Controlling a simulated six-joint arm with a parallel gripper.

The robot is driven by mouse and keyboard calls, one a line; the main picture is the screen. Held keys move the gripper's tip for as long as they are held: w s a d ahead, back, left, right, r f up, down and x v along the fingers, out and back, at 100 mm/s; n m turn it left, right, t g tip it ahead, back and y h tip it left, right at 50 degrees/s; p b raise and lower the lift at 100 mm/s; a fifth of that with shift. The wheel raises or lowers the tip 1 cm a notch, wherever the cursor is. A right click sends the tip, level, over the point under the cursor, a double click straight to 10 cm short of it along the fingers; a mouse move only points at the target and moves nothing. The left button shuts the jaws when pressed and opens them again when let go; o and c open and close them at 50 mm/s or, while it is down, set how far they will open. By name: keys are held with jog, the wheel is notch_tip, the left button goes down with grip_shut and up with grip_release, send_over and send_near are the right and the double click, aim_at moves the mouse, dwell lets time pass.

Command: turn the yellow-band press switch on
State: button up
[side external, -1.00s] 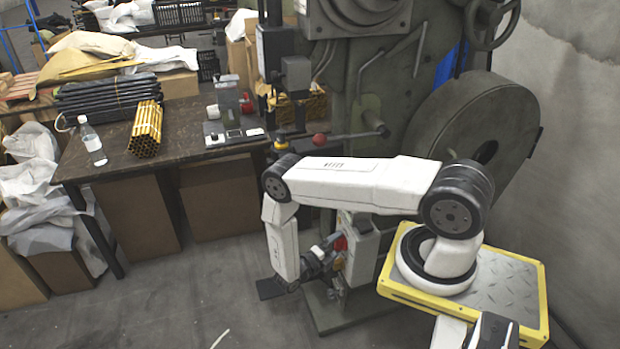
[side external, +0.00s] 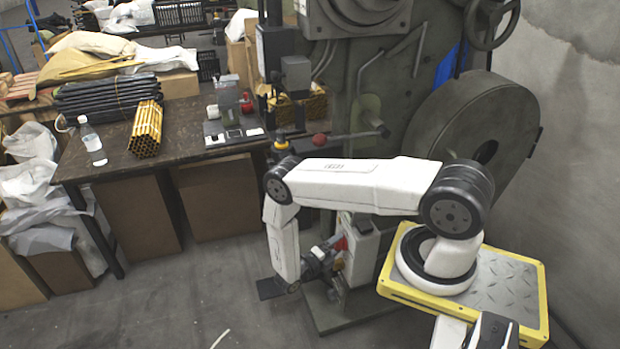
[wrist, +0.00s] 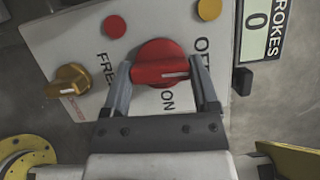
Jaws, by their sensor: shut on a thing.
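A red rotary switch (wrist: 165,64) sits on a pale control panel (wrist: 75,38) in the wrist view. Its white mark points right in the picture, between the letters "OF" and the word "ON". My gripper (wrist: 160,70) is shut on the switch, one finger on each side. In the side external view my gripper (side external: 322,256) is low at the front of the grey-green press (side external: 385,85), and a bit of red (side external: 341,243) shows beside it. I cannot make out a yellow band on the press.
A brass-coloured knob (wrist: 68,81), red button (wrist: 115,27) and yellow button (wrist: 209,9) are near the switch. A strokes counter reading 0 (wrist: 257,22) is at right. A workbench (side external: 185,120) stands left of the press; the floor before it (side external: 190,290) is mostly clear.

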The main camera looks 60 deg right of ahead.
jog(key=m+g+h, duration=0.1)
jog(key=m, duration=0.5)
jog(key=shift+f+m+g+h, duration=0.15)
jog(key=shift+m+g+h, duration=0.15)
jog(key=shift+g+h, duration=0.1)
jog(key=m+g, duration=0.2)
jog(key=m, duration=0.2)
jog(key=m+g, duration=0.2)
jog(key=m, duration=0.2)
jog(key=shift+w+m+y, duration=0.15)
jog(key=shift+m+y, duration=0.15)
jog(key=o, duration=1.1)
jog(key=shift+n, duration=0.4)
